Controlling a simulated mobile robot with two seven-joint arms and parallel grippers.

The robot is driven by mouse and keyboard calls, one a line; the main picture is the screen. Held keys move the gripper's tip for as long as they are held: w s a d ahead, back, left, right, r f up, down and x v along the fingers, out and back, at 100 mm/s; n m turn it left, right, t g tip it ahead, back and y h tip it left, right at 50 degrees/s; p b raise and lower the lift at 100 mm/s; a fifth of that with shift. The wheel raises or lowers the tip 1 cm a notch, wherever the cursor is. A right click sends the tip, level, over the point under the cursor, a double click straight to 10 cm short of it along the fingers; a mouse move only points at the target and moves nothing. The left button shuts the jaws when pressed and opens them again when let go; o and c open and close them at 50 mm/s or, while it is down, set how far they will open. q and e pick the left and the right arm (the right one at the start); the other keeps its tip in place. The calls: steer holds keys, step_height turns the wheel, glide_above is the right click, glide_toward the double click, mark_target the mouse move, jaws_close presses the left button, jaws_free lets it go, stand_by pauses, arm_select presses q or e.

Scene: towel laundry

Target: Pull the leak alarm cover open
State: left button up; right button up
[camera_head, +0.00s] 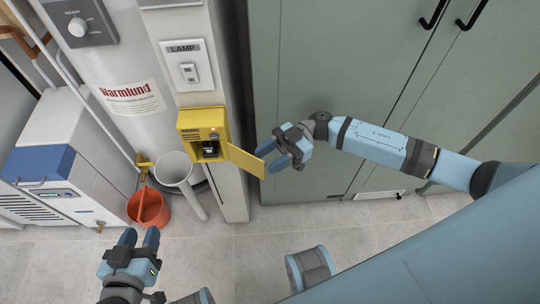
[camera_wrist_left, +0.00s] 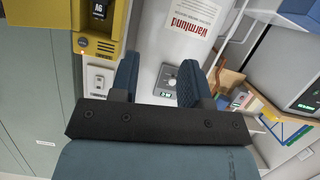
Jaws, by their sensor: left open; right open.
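The yellow leak alarm box (camera_head: 192,119) is mounted on the white post, with a small red light on its front. Its yellow cover (camera_head: 243,159) stands swung open to the right, showing a dark recess with a black and white part (camera_head: 209,150) inside. My right gripper (camera_head: 270,157) is open beside the cover's free edge; I cannot tell whether it touches. My left gripper (camera_head: 139,238) is open and empty, low at the left above the floor. In the left wrist view, the left fingers (camera_wrist_left: 157,75) are apart with nothing held, and the yellow box (camera_wrist_left: 118,26) shows at top left.
A lamp switch (camera_head: 188,70) is above the box. A white cylinder labelled Warmlund (camera_head: 130,98) is to its left. Green cabinets (camera_head: 330,60) fill the right. The tiled floor (camera_head: 240,250) has free room.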

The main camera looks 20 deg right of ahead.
arm_select(q)
steer(key=a+f+p, duration=0.1)
steer(key=p, duration=0.1)
steer(key=s+a+g+y+p, duration=0.1)
steer(key=p, duration=0.2)
steer(key=shift+s+f+g, duration=0.15)
steer(key=shift+f+g, duration=0.15)
steer(key=shift+f, duration=0.05)
arm_select(e)
step_height(320, 180, up, 20)
arm_select(q)
steer(key=shift+d, duration=0.15)
arm_select(e)
steer(key=shift+f, duration=0.1)
